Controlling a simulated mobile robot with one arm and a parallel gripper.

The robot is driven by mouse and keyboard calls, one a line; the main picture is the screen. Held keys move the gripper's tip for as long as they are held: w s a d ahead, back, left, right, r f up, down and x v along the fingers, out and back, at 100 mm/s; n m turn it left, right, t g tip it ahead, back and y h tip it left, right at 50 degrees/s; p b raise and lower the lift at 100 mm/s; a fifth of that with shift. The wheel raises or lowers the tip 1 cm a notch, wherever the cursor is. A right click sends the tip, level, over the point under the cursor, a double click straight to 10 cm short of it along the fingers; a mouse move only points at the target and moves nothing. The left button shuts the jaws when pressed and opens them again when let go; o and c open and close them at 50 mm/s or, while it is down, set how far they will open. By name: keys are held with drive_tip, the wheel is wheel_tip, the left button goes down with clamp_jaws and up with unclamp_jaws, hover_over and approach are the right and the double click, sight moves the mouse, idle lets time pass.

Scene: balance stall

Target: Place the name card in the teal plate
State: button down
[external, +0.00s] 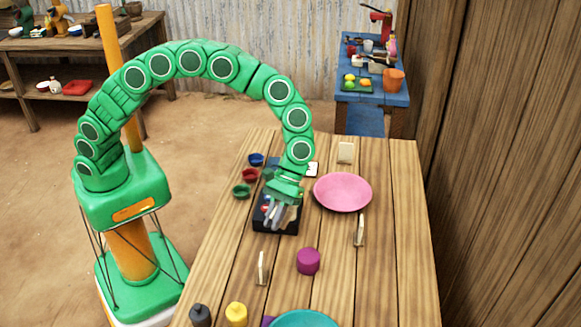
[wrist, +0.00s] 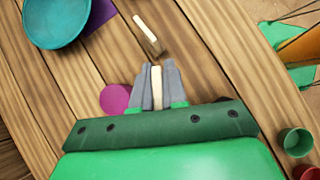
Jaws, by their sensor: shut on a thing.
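My gripper (external: 281,216) is over the table, above a black tray (external: 262,222). In the wrist view my gripper (wrist: 156,82) is shut on a slim cream piece that looks like a name card (wrist: 157,86). In the external view the fingers hide most of it. The teal plate (external: 305,319) is at the table's near edge, cut off by the frame; it also shows at the top left of the wrist view (wrist: 58,24). My gripper is well apart from it.
Similar cards stand near the front (external: 262,268), at the right (external: 360,231) and at the back (external: 345,152). A magenta cylinder (external: 308,261) stands mid-table. A pink plate (external: 343,193) lies behind it. Black (external: 200,315) and yellow (external: 236,314) pieces stand at the near left. Small cups (external: 241,191) line the left edge.

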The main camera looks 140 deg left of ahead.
drive_tip(key=w+r+m+g+y, duration=0.25)
drive_tip(key=w+m+y, duration=0.45)
drive_tip(key=w, duration=0.7)
drive_tip(key=w+d+r+m+t+y, duration=0.35)
drive_tip(key=w+d+m, duration=0.25)
drive_tip(key=w+d, duration=0.75)
drive_tip(key=shift+s+f, duration=0.1)
drive_tip(key=shift+f, duration=8.1)
drive_tip(key=c, duration=1.1)
unclamp_jaws()
drive_tip(key=shift+d, duration=0.1)
